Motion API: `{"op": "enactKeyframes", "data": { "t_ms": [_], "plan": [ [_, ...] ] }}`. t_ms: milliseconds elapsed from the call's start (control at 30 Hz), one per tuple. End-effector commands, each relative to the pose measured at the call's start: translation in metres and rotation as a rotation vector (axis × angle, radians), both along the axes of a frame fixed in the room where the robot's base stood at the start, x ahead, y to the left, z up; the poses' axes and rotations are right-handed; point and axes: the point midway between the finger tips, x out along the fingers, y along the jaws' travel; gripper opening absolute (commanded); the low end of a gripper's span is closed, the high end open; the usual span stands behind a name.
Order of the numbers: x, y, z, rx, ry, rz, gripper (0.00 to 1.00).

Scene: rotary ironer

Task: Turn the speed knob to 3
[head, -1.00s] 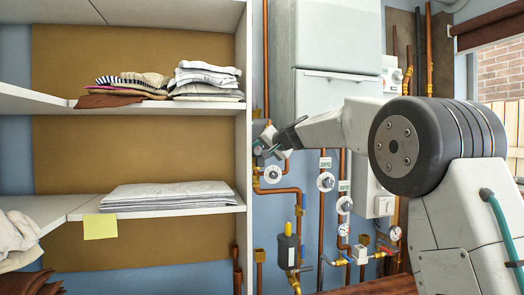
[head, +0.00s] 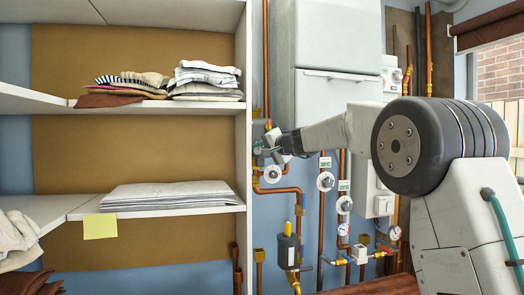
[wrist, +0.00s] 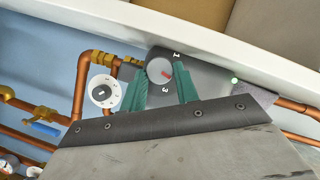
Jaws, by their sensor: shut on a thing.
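The speed knob (wrist: 156,68) is a round grey knob with a red pointer mark, on a dark grey panel (wrist: 205,76) in the wrist view. A white "1" and a white "3" show on the panel beside it. The red mark lies on the knob's right side, pointing to neither digit squarely; any digit between them is hidden. My gripper (wrist: 160,72) has its green fingers on either side of the knob, shut on it. In the head view my gripper (head: 271,150) is small, beside the shelf's right edge, and hides the knob.
A white dial (wrist: 104,91) on copper pipes is close left of the fingers in the wrist view. A pale shelf edge (wrist: 180,32) runs above. In the head view, shelves with folded linen (head: 168,194) stand left; pipes, gauges and a pale cabinet (head: 338,45) are behind my arm.

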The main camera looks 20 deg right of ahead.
Motion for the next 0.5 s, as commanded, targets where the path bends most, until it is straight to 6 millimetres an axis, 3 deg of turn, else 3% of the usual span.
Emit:
{"op": "enactKeyframes", "data": {
  "t_ms": [500],
  "plan": [
    [-0.0001, -0.001, -0.0074, 0.48, 0.002, 0.0, 0.08]
  ]
}}
